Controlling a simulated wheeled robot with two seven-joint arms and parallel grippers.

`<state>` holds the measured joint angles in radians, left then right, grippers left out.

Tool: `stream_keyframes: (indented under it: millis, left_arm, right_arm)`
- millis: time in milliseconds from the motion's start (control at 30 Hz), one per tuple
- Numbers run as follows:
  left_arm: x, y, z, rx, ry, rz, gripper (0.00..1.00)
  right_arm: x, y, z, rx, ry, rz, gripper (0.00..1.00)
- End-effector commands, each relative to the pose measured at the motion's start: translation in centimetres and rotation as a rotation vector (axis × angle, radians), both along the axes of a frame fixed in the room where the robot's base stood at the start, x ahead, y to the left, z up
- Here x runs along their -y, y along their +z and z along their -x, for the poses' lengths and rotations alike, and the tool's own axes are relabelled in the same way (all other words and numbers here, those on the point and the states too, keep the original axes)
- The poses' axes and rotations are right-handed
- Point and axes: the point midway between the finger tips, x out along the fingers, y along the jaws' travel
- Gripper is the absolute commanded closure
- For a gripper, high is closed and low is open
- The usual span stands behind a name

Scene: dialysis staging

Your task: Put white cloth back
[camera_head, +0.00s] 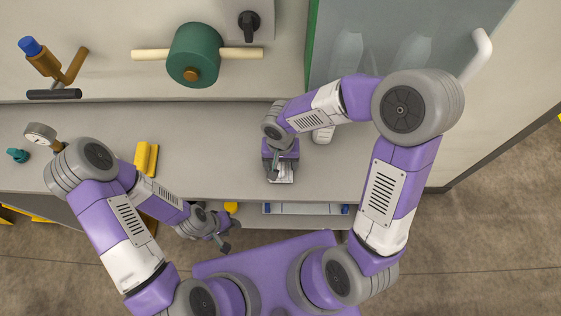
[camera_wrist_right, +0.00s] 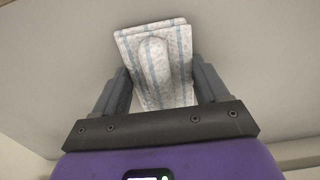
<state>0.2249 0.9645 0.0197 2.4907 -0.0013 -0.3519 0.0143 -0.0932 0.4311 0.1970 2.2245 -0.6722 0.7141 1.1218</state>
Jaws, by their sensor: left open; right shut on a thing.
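The white cloth (camera_wrist_right: 158,55) is a folded pad with pale blue stripes, seen in the right wrist view between my right gripper's fingers. My right gripper (camera_wrist_right: 162,75) is shut on it. In the head view the right gripper (camera_head: 281,172) points down over the front part of the grey counter, and only a small pale part of the cloth (camera_head: 284,178) shows under it. I cannot tell whether the cloth touches the counter. My left gripper (camera_head: 222,238) is open and empty, low in front of the counter's front edge.
A white item (camera_head: 323,134) stands on the counter (camera_head: 220,140) behind the right gripper. A glass-fronted cabinet (camera_head: 385,50) with a white handle is at the back right. A yellow part (camera_head: 146,158) sits near the left arm. A lower shelf (camera_head: 320,222) shows under the counter. The counter's middle is clear.

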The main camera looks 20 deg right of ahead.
Motion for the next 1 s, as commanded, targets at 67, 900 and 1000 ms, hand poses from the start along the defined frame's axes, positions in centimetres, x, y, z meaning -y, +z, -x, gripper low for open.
stream_keyframes:
  millis: [67, 900, 1000]
  left_arm:
    - [0.0, 0.1, 0.0, 0.0, 0.0, 0.0, 0.57]
    - [0.0, 0.6, 0.0, 0.0, 0.0, 0.0, 0.57]
    - [0.0, 1.1, 0.0, 0.0, 0.0, 0.0, 0.57]
  right_arm:
    - [0.0, 0.1, 0.0, 0.001, 0.0, 0.0, 0.55]
    - [0.0, 1.8, -0.1, 0.005, -0.001, 0.0, 0.01]
    - [-0.1, 3.7, -0.1, 0.006, -0.001, 0.0, 0.01]
